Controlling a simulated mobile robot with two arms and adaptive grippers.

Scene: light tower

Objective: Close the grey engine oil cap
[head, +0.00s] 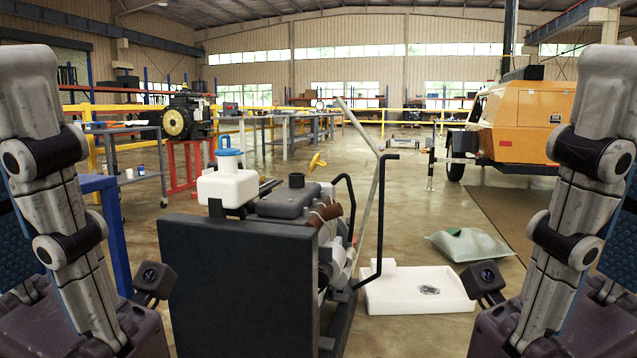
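The engine (285,203) is a dark grey block in the middle of the head view, behind a large black panel (245,280). A short dark grey cylinder (297,180) stands upright on its top and looks like the oil cap or its neck. I cannot tell whether it is open or closed.
A white tank (228,187) with a blue cap (228,152) stands left of the cylinder. A yellow handle (317,162) sits right of it. Black bent bars (381,215) rise on the right. A white tray (417,291) and a grey bag (468,244) lie on the floor.

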